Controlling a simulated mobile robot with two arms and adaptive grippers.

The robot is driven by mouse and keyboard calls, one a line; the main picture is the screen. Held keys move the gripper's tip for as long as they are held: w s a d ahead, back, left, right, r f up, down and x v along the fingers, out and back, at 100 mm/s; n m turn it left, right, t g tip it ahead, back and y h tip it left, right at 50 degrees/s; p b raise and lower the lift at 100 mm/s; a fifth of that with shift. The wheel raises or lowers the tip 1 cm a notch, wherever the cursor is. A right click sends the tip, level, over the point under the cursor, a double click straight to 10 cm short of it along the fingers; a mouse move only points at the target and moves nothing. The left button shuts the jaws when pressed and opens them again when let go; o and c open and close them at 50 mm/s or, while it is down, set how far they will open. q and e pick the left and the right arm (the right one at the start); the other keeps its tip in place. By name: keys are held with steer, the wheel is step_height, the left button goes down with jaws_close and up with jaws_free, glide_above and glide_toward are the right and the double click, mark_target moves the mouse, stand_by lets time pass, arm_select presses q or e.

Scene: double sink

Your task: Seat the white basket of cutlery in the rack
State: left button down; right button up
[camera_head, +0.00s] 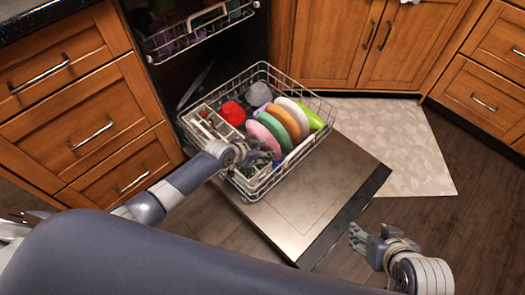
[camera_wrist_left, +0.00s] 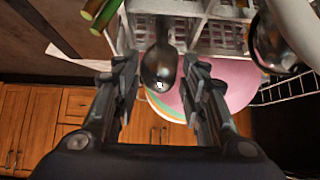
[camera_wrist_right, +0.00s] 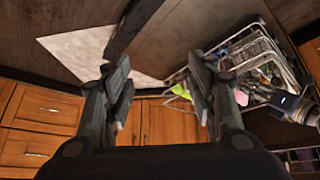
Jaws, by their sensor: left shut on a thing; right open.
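The white basket (camera_head: 205,128) holds cutlery and lies along the left side of the lower dishwasher rack (camera_head: 316,103). Whether it rests on the rack floor is hidden. My left gripper (camera_head: 270,154) is at the basket's near end. In the left wrist view, the basket (camera_wrist_left: 218,32) is at the fingertips, and a dark spoon (camera_wrist_left: 160,68) shows between the fingers. The left gripper is shut on the basket; the exact gripped part is unclear. My right gripper (camera_head: 356,238) is open and empty, right of the door, away from the rack.
Several colored plates (camera_head: 278,127), a red cup (camera_head: 233,113) and a grey bowl (camera_head: 258,92) stand in the rack, close to my left gripper. The open dishwasher door (camera_head: 310,205) lies below. An upper rack (camera_head: 200,30) is behind. A pale mat (camera_head: 395,140) lies on the right.

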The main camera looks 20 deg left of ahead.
steer(key=shift+w, duration=0.15)
steer(key=shift+w+a+r, duration=0.15)
steer(key=shift+w, duration=0.1)
steer(key=shift+w+t, duration=0.1)
steer(key=shift+t, duration=0.2)
arm_select(q)
steer(key=shift+f, duration=0.15)
arm_select(e)
steer(key=shift+w+a+r, duration=0.1)
steer(key=shift+w, duration=0.15)
steer(key=shift+w, duration=0.1)
arm_select(q)
steer(key=c, duration=0.9)
jaws_free()
steer(key=shift+f, duration=0.1)
arm_select(e)
steer(key=shift+w+a+r+t, duration=0.1)
steer(key=shift+w+r+t, duration=0.05)
steer(key=shift+t, duration=0.15)
arm_select(q)
steer(key=shift+f, duration=0.1)
